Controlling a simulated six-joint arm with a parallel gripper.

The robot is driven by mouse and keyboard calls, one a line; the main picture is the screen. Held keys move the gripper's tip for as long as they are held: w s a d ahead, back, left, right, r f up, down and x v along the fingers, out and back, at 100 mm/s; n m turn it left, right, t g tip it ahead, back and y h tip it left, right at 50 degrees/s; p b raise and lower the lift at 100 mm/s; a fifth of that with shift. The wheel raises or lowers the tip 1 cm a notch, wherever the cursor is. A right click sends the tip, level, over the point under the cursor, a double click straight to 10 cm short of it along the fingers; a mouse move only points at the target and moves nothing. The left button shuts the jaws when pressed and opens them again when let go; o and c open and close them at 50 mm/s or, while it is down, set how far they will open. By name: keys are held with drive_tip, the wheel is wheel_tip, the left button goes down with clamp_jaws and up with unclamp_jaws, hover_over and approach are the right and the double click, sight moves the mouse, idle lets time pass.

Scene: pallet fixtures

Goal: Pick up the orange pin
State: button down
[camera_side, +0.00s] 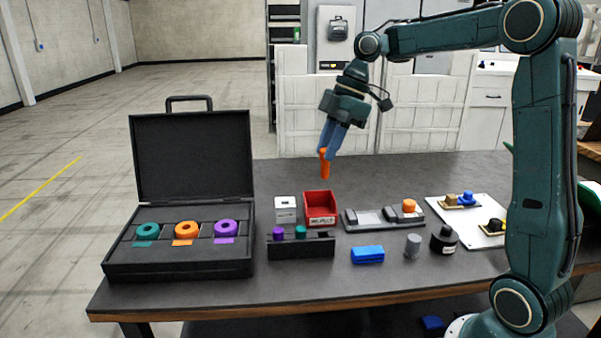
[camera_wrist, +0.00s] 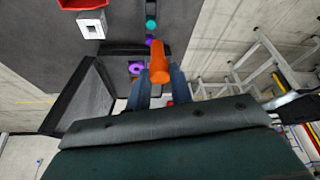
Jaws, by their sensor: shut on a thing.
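The orange pin (camera_side: 324,162) hangs upright below my gripper (camera_side: 327,148), clear of the table. My gripper is shut on its upper part. In the wrist view the orange pin (camera_wrist: 160,66) sits between the blue fingers of my gripper (camera_wrist: 158,85). A dark rack (camera_side: 301,248) on the table holds a purple pin (camera_side: 278,233) and a teal pin (camera_side: 300,232). The pin's lower end touches nothing in the side view.
An open black case (camera_side: 180,265) holds teal, orange and purple rings. A red bin (camera_side: 320,205), a white box (camera_side: 285,208), a grey fixture (camera_side: 375,220), a blue block (camera_side: 368,254), a grey cylinder (camera_side: 413,245) and a black weight (camera_side: 444,240) stand nearby. The front table edge is clear.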

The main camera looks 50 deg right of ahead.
drive_tip(key=shift+r, duration=0.4)
drive_tip(key=shift+w, duration=0.1)
idle(0.4)
drive_tip(key=w+d+f, duration=0.2)
drive_tip(key=w+f, duration=0.2)
drive_tip(key=w, duration=0.4)
drive_tip(key=w+d+f, duration=0.3)
drive_tip(key=w+f, duration=0.1)
drive_tip(key=w, duration=0.4)
drive_tip(key=shift+f, duration=0.2)
drive_tip(key=shift+f, duration=0.15)
drive_tip(key=shift+f, duration=2.85)
drive_tip(key=shift+f, duration=1.2)
